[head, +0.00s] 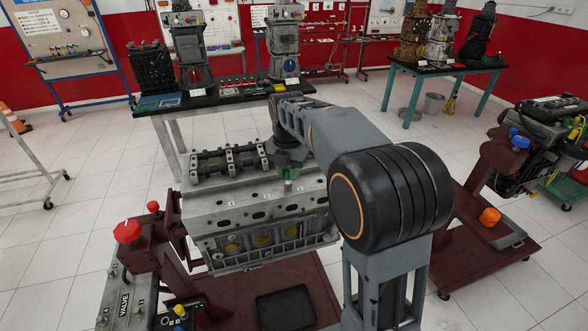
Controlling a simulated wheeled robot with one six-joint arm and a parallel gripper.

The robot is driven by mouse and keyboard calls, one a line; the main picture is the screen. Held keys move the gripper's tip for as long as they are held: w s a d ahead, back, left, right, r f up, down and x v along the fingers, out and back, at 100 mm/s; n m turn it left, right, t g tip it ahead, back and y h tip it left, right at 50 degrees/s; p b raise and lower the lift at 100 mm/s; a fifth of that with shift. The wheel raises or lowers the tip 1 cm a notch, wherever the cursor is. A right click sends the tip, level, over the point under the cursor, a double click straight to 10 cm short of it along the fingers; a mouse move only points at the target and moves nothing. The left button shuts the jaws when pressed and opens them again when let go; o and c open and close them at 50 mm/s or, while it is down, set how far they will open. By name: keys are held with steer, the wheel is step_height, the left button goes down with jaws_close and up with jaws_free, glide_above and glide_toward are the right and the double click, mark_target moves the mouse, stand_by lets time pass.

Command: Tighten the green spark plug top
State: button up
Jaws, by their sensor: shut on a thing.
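The green spark plug top (289,174) is on the upper face of the grey engine block (210,207), near its right part. My gripper (288,162) reaches down over it from above and is shut on it. Only the lower part of the green top shows; the fingertips are small and dark and hard to make out. I cannot tell how deep the plug sits in the block.
A dark camshaft assembly (229,160) lies along the block's back edge. A red stand with a red knob (127,231) and a valve panel (125,298) is at front left. A black tray (285,307) lies below the block. Another engine trainer (548,125) stands right.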

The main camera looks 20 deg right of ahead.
mark_target(288, 170)
steer(key=m, duration=0.4)
steer(key=shift+m+p, duration=0.4)
steer(key=shift+m, duration=1.5)
steer(key=o, duration=0.9)
steer(key=shift+o, duration=0.2)
step_height(288, 170, up, 14)
steer(key=shift+f, duration=0.15)
